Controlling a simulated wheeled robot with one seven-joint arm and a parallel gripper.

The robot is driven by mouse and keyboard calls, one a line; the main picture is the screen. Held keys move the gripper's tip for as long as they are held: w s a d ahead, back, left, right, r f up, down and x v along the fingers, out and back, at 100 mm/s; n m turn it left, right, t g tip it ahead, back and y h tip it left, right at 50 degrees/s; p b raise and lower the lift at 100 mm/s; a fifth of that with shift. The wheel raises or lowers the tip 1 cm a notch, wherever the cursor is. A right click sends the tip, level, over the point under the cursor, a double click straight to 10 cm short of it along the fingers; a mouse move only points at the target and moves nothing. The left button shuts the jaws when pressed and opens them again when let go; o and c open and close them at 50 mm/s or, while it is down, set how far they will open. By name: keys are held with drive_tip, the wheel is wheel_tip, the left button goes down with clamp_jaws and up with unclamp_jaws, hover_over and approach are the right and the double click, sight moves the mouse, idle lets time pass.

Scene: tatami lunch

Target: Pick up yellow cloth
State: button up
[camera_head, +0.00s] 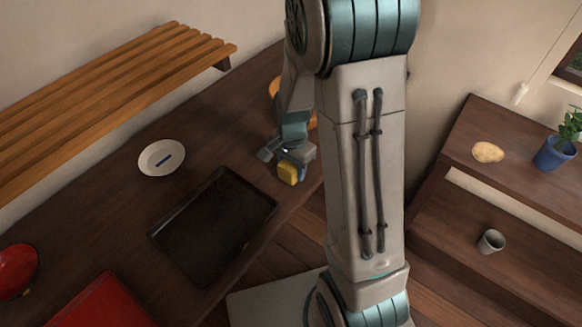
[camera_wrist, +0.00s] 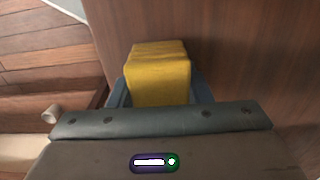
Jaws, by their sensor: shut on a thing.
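The yellow cloth (camera_head: 288,172) is a small folded block in the head view, at the tip of my gripper (camera_head: 287,157). In the wrist view the yellow cloth (camera_wrist: 158,72) sits between the blue-grey fingers of my gripper (camera_wrist: 160,92), which is shut on it. It is near the right edge of the dark wooden table in the head view. I cannot tell whether the cloth still touches the tabletop.
An orange round thing (camera_head: 275,88) is partly hidden behind my arm. A red tray (camera_head: 103,303) and red bowl (camera_head: 17,268) are at lower left.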

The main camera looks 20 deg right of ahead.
drive_tip(key=shift+r, duration=0.5)
drive_tip(key=r, duration=0.3)
drive_tip(key=shift+w+d+r, duration=0.1)
drive_tip(key=shift+d+r, duration=0.25)
drive_tip(key=shift+d, duration=0.05)
drive_tip(key=d+r, duration=0.6)
drive_tip(key=d, duration=0.4)
drive_tip(key=shift+w+d+r, duration=0.15)
drive_tip(key=shift+w+d, duration=0.25)
drive_tip(key=shift+w, duration=0.05)
drive_tip(key=o, duration=0.3)
drive_tip(key=shift+c, duration=1)
